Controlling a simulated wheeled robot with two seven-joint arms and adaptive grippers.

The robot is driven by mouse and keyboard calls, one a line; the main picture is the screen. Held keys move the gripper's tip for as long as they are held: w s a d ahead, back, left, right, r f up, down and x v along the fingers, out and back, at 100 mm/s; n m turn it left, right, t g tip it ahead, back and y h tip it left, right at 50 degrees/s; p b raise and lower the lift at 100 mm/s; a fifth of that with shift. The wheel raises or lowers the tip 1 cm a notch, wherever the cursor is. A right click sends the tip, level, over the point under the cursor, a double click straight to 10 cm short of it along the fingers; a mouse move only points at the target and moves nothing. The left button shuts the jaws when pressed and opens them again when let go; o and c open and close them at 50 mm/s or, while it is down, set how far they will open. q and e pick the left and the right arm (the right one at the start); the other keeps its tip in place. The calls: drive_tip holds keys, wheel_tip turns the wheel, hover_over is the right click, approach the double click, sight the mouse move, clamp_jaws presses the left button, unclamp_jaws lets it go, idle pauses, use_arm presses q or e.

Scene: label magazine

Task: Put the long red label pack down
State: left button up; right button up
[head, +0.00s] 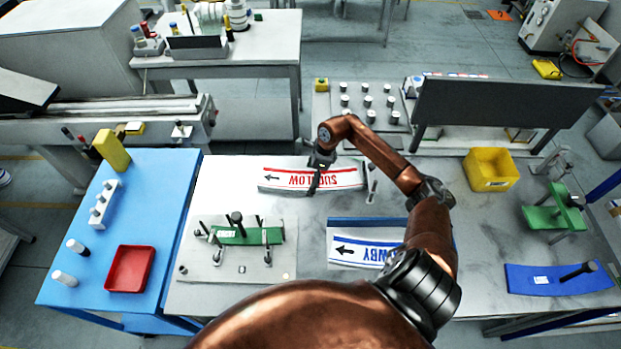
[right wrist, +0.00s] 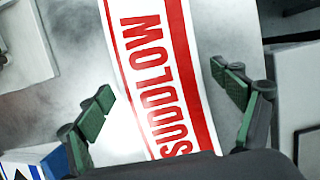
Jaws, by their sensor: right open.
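The long red label pack (head: 343,176), white with red edges and red SUDDLOW lettering, lies at the back middle of the grey table. My right gripper (head: 317,178) is over the pack near its middle. In the right wrist view the open right gripper (right wrist: 165,105) has one green-padded finger on each side of the pack (right wrist: 160,60). Both fingers stand clear of its edges there. The gripper hides a small part of the pack in the head view. My left gripper is not in view.
A blue-edged label pack (head: 345,250) lies nearer, partly hidden by my right arm. A fixture plate with a green bar (head: 250,236) stands at left. A yellow bin (head: 490,170) and a dark panel (head: 490,110) are at right. A blue table (head: 60,245) adjoins the left.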

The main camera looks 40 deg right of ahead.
drive_tip(key=shift+r, duration=0.15)
drive_tip(key=shift+d+r, duration=0.15)
drive_tip(key=shift+r, duration=0.15)
drive_tip(key=b+v, duration=0.1)
drive_tip(key=v, duration=1)
drive_tip(key=shift+r+b, duration=0.2)
drive_tip(key=shift+b, duration=0.1)
